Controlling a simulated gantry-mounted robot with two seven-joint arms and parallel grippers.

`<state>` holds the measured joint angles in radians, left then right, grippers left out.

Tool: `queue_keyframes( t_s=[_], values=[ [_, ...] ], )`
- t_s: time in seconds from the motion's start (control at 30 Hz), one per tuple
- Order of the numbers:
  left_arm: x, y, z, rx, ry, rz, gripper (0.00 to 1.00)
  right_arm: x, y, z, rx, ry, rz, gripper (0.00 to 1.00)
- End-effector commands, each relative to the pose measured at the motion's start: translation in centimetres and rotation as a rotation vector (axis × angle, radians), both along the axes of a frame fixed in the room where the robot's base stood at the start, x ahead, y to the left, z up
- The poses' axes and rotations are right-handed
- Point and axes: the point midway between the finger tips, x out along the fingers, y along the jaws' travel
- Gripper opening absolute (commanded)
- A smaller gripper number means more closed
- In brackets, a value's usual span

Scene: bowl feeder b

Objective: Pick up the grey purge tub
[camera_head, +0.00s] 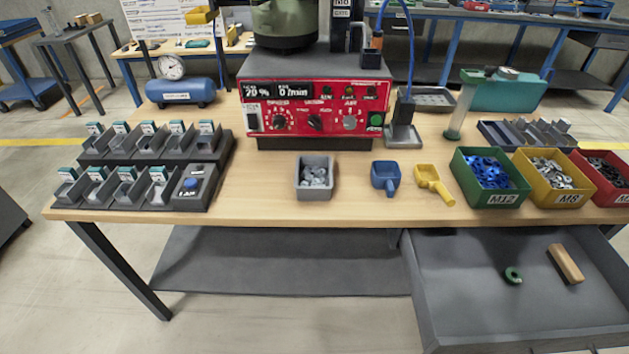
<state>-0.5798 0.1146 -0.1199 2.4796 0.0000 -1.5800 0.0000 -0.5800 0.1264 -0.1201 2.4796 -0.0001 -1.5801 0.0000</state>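The grey purge tub (313,194) stands upright on the wooden table, near the front edge and in front of the red control box. It is a small open-topped box with several silvery metal parts lying in it. Nothing is touching it from the sides that I can see. Neither my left gripper nor my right gripper shows in the head view.
The red control box (315,119) is behind the tub. A blue scoop (385,178) and yellow scoop (434,184) lie to its right, then green (494,199), yellow (565,198) and red bins. Dark holder racks (150,185) stand left. An open drawer (470,305) juts out below right.

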Motion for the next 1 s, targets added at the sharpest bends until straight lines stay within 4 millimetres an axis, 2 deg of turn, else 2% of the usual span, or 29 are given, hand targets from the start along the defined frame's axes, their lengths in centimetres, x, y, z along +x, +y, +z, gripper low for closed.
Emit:
queue_keyframes(
  t_s=[0.13,0.63,0.87,1.0],
  values=[
    [0.0,0.1,0.0,0.005,0.0,-0.004,0.25,0.0,0.1,0.0,0.003,0.0,-0.002,0.46],
    [0.0,0.2,0.0,0.011,-0.001,-0.007,1.0,0.0,0.2,0.0,0.01,-0.001,-0.007,0.46],
    [0.0,0.0,0.1,-0.001,0.0,0.001,1.0,0.0,0.2,0.2,0.01,-0.001,-0.006,0.46],
    [0.0,0.0,1.6,0.001,0.0,-0.001,1.0,0.0,0.2,1.5,0.007,0.001,-0.004,0.46]
  ],
)
